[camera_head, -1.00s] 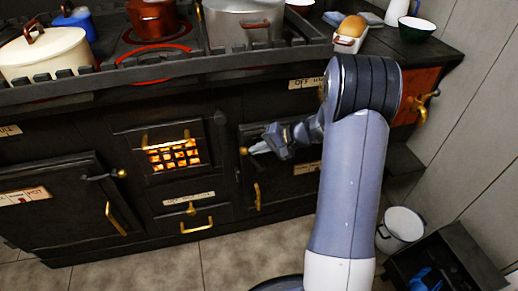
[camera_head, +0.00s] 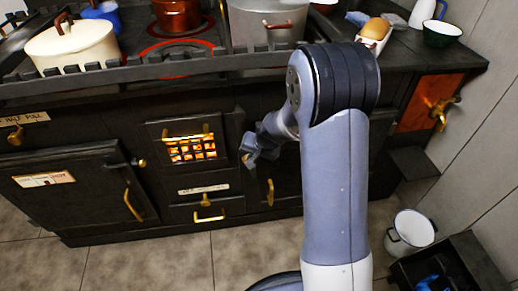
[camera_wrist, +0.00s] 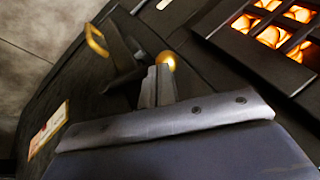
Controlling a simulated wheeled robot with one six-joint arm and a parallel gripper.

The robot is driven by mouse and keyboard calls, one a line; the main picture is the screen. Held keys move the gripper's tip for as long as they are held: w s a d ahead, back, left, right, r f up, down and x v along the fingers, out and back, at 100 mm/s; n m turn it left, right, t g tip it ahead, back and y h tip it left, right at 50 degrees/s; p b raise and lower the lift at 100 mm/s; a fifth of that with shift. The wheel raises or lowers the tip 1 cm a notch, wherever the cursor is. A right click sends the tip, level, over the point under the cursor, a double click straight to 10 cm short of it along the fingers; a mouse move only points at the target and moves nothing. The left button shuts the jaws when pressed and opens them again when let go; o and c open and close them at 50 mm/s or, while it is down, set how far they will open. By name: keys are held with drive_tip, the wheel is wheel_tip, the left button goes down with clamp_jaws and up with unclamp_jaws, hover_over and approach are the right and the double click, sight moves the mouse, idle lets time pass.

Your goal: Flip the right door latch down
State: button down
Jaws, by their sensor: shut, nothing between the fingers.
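The right oven door (camera_head: 287,175) is shut, with its upright brass handle (camera_head: 270,191) on its left side. My gripper (camera_head: 250,155) is shut and empty at this door's upper left, in front of where the latch sits. In the wrist view the gripper's fingertips (camera_wrist: 157,72) are at the latch's brass knob (camera_wrist: 166,61); I cannot tell if they touch. A dark bar (camera_wrist: 126,76), probably the latch lever, lies beside the fingers. The door handle (camera_wrist: 95,40) and a paper label (camera_wrist: 47,130) also show there. The head view hides the latch behind my gripper.
The glowing fire grate (camera_head: 192,148) is just left of my gripper. The left oven door (camera_head: 75,185) has its own latch knob (camera_head: 140,162). A pot rail (camera_head: 170,68) runs above. A white bucket (camera_head: 409,232) stands on the floor at the right.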

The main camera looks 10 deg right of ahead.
drive_tip(key=a+f+b, duration=0.3)
drive_tip(key=f+b, duration=0.1)
drive_tip(key=f, duration=0.1)
idle(0.4)
drive_tip(key=shift+a+f, duration=0.15)
idle(0.4)
